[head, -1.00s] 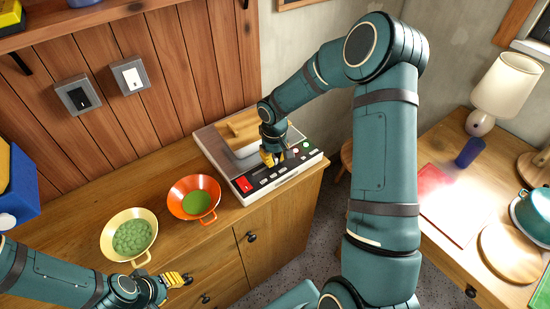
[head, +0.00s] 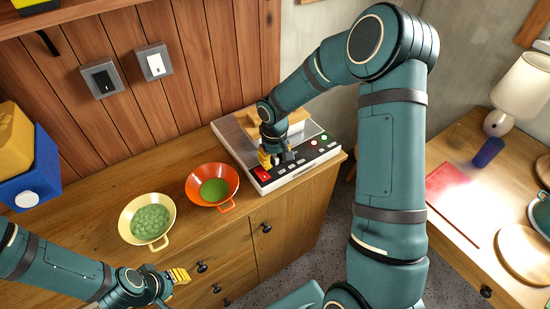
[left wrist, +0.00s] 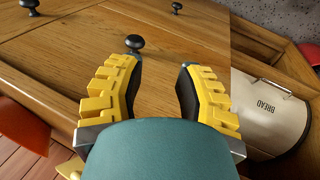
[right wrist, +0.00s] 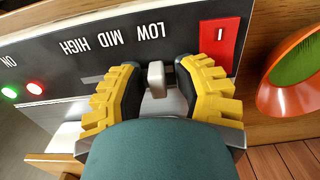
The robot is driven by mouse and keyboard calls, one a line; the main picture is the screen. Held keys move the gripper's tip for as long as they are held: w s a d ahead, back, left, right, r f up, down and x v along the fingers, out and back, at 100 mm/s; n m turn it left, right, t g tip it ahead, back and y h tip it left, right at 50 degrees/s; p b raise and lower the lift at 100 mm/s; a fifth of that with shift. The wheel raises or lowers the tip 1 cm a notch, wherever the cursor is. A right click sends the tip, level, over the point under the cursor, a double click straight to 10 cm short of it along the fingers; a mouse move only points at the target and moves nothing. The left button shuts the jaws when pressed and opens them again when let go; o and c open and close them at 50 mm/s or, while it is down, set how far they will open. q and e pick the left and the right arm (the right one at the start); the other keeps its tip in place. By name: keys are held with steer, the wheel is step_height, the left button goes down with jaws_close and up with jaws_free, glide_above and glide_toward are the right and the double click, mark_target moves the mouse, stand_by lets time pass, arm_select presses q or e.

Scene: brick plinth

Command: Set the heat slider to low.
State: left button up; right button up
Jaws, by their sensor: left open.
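The hotplate (head: 232,132) stands on the wooden cabinet, its control panel facing front. In the right wrist view the heat slider's pale knob (right wrist: 156,80) is level with the word LOW (right wrist: 150,31). Its slot (right wrist: 94,78) shows to the left, below MID and HIGH. My right gripper (head: 268,161) is down at the panel, with its fingers on both sides of the knob and small gaps visible. Its right finger hides the slot's other end. My left gripper (head: 182,276) is open and empty in front of the cabinet; it also shows in the left wrist view (left wrist: 160,75).
A red switch (right wrist: 219,45) sits beside the LOW end. A wooden block (head: 263,122) lies on top. A bread bin (left wrist: 265,115) is below at right.

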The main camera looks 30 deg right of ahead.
mark_target(274, 158)
steer(key=shift+a, duration=0.2)
step_height(274, 158, up, 12)
steer(key=shift+d, duration=0.15)
stand_by(0.8)
